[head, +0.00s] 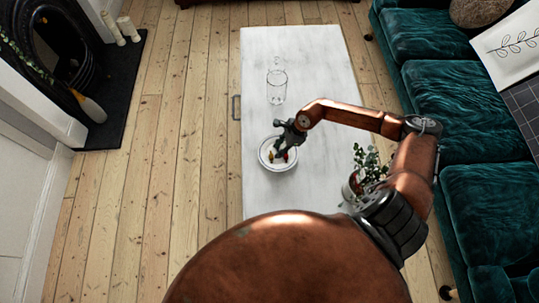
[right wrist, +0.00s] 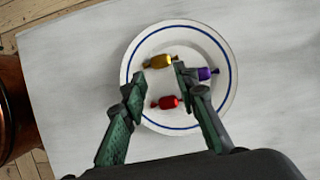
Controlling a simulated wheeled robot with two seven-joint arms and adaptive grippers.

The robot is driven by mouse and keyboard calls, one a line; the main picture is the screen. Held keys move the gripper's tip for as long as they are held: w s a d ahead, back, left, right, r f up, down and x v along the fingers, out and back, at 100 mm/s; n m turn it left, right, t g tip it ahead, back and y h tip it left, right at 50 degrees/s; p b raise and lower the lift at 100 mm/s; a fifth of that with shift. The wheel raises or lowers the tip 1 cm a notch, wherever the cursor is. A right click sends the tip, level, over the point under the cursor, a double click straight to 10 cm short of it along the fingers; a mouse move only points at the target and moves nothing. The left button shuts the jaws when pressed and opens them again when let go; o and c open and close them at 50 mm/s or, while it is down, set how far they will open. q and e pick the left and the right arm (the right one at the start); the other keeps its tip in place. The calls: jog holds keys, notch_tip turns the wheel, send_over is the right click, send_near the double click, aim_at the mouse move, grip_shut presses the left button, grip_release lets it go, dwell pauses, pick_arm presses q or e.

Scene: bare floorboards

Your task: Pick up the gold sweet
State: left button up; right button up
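The gold sweet (right wrist: 159,61) lies on a white plate with a blue ring (right wrist: 146,52), toward its far side in the right wrist view. A red sweet (right wrist: 166,102) lies nearer the camera, and a purple sweet (right wrist: 206,73) lies to the right, partly behind a finger. My right gripper (right wrist: 159,75) is open and empty above the plate, its fingertips on either side of a gap just short of the gold sweet. In the head view, my right gripper (head: 281,148) hangs over the plate (head: 263,157) and hides part of it. My left gripper is not seen.
The plate stands on a white marbled table (head: 310,75). A clear glass (head: 277,88) stands behind it, and a potted plant (head: 368,168) stands to the right near my arm. A green sofa (head: 455,105) is on the right. Open floorboards lie left of the table.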

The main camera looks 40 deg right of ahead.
aim_at(271, 156)
jog(key=shift+x, duration=0.9)
jog(key=b+x, duration=0.1)
jog(key=x, duration=0.2)
jog(key=shift+w+a+f+b, duration=0.1)
jog(key=shift+w+a+b, duration=0.05)
jog(key=shift+b, duration=0.2)
jog(key=shift+w+a+f, duration=0.1)
jog(key=shift+f, duration=0.25)
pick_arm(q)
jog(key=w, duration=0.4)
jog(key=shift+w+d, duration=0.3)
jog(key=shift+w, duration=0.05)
pick_arm(e)
jog(key=shift+c, duration=0.5)
jog(key=c, duration=0.3)
jog(key=shift+r, duration=0.1)
